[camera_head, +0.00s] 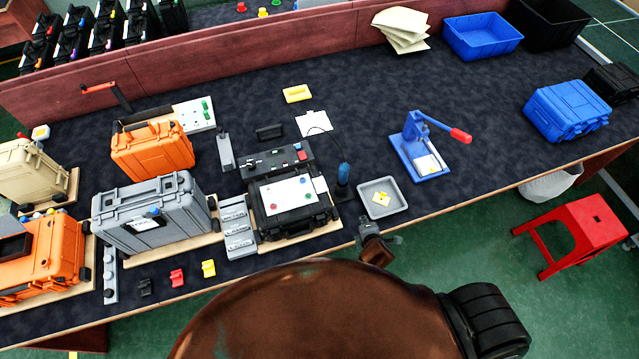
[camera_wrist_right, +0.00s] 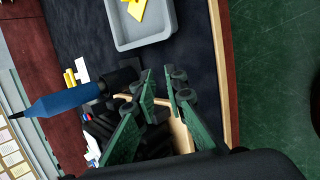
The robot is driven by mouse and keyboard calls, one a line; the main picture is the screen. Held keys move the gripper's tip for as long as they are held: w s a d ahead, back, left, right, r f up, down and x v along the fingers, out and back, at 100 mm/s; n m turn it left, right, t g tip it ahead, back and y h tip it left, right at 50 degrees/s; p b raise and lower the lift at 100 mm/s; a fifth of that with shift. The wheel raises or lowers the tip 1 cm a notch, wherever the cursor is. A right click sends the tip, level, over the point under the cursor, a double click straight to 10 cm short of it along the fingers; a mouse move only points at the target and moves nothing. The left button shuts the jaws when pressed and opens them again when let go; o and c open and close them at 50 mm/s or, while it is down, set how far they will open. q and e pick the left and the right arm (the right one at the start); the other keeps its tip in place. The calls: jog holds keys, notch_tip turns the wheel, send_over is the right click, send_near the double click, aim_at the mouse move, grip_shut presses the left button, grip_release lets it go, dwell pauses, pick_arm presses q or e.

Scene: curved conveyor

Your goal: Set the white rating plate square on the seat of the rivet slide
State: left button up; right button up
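The blue rivet press (camera_head: 412,150) with a red handle stands on the mat right of centre. A whitish plate with a yellow spot (camera_head: 430,164) lies on its base; I cannot tell if this is the rating plate or part of the seat. A grey tray (camera_head: 402,206) near the front edge holds a yellow piece (camera_head: 381,198); the tray also shows in the right wrist view (camera_wrist_right: 168,36). My right gripper (camera_head: 385,238) is at the table's front edge, just below the tray. In the wrist view its green fingers (camera_wrist_right: 163,78) are apart and empty. My left gripper is out of view.
A blue-handled tool (camera_head: 343,175) stands upright left of the tray. A black case with a white panel (camera_head: 290,195) lies further left. A white sheet (camera_head: 313,123) and a yellow block (camera_head: 297,93) lie behind. The mat right of the press is clear up to a blue case (camera_head: 566,110).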

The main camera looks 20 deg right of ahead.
jog(key=w+a+r+n+t+y, duration=0.1)
jog(key=w+a+r+n+t, duration=0.3)
jog(key=w+a+r+n, duration=0.5)
jog(key=n+t+y, duration=0.1)
jog(key=n+y, duration=0.1)
jog(key=n, duration=0.7)
send_near(315, 184)
jog(key=shift+d+f+p, duration=0.15)
jog(key=shift+f+p, duration=0.25)
jog(key=shift+f, duration=0.1)
jog(key=shift+w+a, duration=0.25)
jog(key=shift+a, duration=0.05)
jog(key=x, duration=0.7)
jog(key=shift+w+d+r, duration=0.1)
jog(key=shift+w+r, duration=0.05)
jog(key=shift+w, duration=0.25)
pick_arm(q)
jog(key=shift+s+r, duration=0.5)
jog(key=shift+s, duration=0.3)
pick_arm(e)
jog(key=shift+s, duration=0.1)
jog(key=shift+c, duration=0.3)
grip_shut()
jog(key=shift+r, duration=0.1)
